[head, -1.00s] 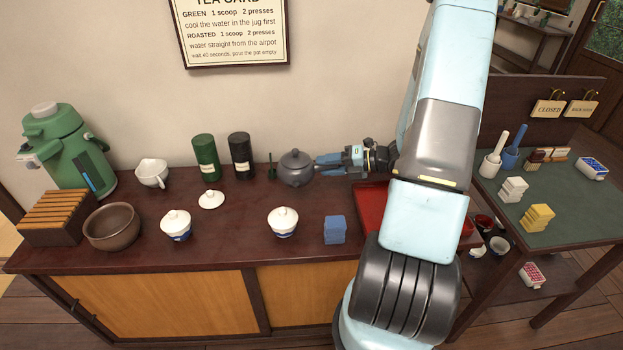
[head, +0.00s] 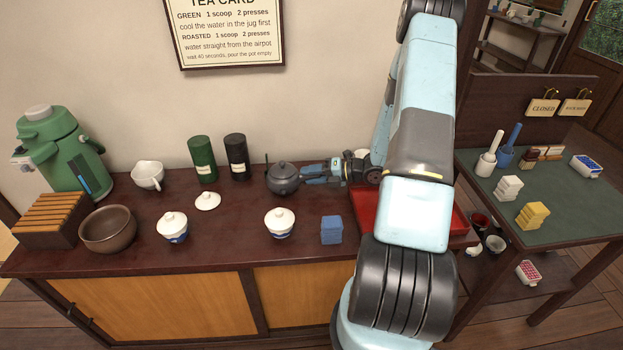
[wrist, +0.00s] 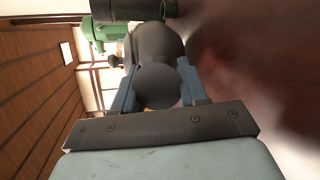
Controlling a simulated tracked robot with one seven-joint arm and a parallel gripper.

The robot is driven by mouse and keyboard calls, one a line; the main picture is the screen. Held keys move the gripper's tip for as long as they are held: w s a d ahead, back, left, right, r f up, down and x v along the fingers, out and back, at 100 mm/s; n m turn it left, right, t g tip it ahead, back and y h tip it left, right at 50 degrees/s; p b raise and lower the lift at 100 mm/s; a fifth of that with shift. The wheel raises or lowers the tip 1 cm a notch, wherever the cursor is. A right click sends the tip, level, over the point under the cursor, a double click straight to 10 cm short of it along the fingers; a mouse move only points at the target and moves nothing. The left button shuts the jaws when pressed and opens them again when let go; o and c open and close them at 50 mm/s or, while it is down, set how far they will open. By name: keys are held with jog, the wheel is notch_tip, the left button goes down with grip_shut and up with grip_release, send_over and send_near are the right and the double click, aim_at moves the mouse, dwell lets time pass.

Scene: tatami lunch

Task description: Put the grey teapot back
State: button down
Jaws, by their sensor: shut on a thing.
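The grey teapot (head: 283,180) is at the back of the dark wooden counter, right of the black canister, upright with its lid on. I cannot tell whether its base touches the counter. My gripper (head: 310,180) reaches it from the right and is shut on its right side, seemingly the handle. In the wrist view my gripper (wrist: 157,92) has its blue fingers on both sides of a dark rounded part of the teapot (wrist: 158,45). The exact grip is partly hidden.
A green canister (head: 202,159) and a black canister (head: 237,157) stand left of the teapot. A red tray (head: 367,219) lies to the right, partly behind my arm. A green airpot (head: 62,155) stands far left.

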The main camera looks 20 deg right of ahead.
jog(key=shift+f, duration=0.6)
jog(key=c, duration=0.6)
grip_release()
jog(key=shift+f, duration=0.1)
